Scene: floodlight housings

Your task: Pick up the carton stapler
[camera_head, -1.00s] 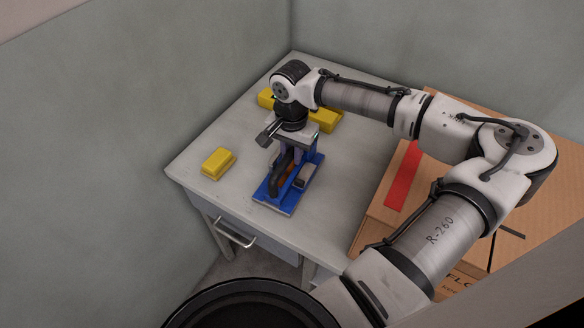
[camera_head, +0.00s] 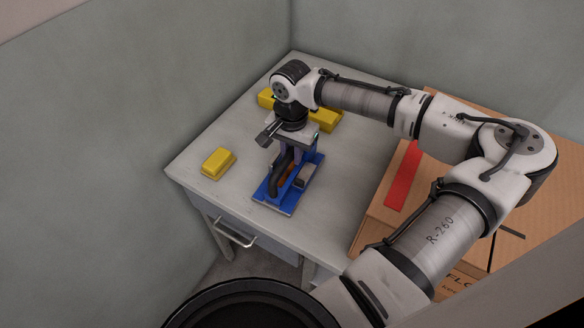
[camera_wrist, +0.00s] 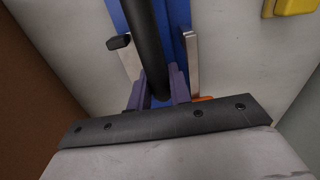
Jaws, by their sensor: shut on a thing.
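The carton stapler (camera_head: 271,190) is a blue tool with a black curved handle. It stands on the grey table under my gripper (camera_head: 291,160). In the wrist view the black handle of the carton stapler (camera_wrist: 146,45) runs down between the fingers of my gripper (camera_wrist: 158,92), over the blue body. My gripper points down and is shut on the handle. The exact contact is partly hidden by the gripper. I cannot tell whether the base touches the table.
A yellow block (camera_head: 218,163) lies on the table (camera_head: 225,196) left of the stapler, and a longer yellow thing (camera_head: 326,120) lies behind my gripper. A large cardboard box (camera_head: 405,205) with a red stripe is at the right. Grey walls close off the left and back.

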